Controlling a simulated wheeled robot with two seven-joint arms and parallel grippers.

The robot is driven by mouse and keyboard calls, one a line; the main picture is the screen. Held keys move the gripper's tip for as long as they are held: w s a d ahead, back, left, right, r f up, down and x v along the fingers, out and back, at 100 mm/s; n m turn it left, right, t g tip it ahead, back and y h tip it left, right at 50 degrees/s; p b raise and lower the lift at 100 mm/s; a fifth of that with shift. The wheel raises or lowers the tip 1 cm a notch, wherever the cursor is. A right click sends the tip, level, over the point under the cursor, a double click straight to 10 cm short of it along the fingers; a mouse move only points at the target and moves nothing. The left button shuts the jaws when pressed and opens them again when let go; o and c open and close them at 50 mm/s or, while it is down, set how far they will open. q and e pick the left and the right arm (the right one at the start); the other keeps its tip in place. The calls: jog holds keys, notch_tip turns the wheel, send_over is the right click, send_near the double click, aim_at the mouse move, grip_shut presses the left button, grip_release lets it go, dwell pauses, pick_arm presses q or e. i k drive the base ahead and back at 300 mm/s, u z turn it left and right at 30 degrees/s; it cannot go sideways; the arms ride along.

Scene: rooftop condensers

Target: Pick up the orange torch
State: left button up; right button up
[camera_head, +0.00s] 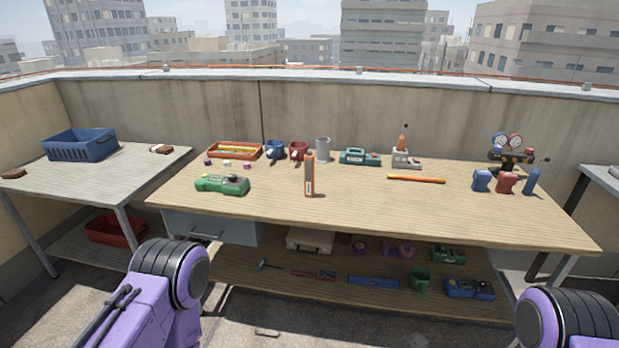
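An upright orange object with a grey strip (309,177), which looks like the orange torch, stands near the front middle of the wooden workbench (260,202). A smaller orange-topped item (402,143) sits upright in a grey base farther back on the right. A long orange-yellow bar (416,179) lies flat in front of that base. Only purple and black links of my two arms show at the bottom left and bottom right, well in front of the bench. Neither gripper is in view.
A green device (222,185) lies left of the upright orange object. An orange tray (235,151), blue mug (275,150), red mug (298,151) and grey cylinder (323,149) stand behind. The lower shelf (330,292) holds several tools. The bench's front middle-right is clear.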

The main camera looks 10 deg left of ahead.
aim_at(308, 161)
jog(key=k, duration=0.3)
jog(key=z, duration=1)
jog(key=i, duration=1.05)
jog(key=u, duration=0.6)
jog(key=i, duration=0.65)
jog(key=u, duration=0.55)
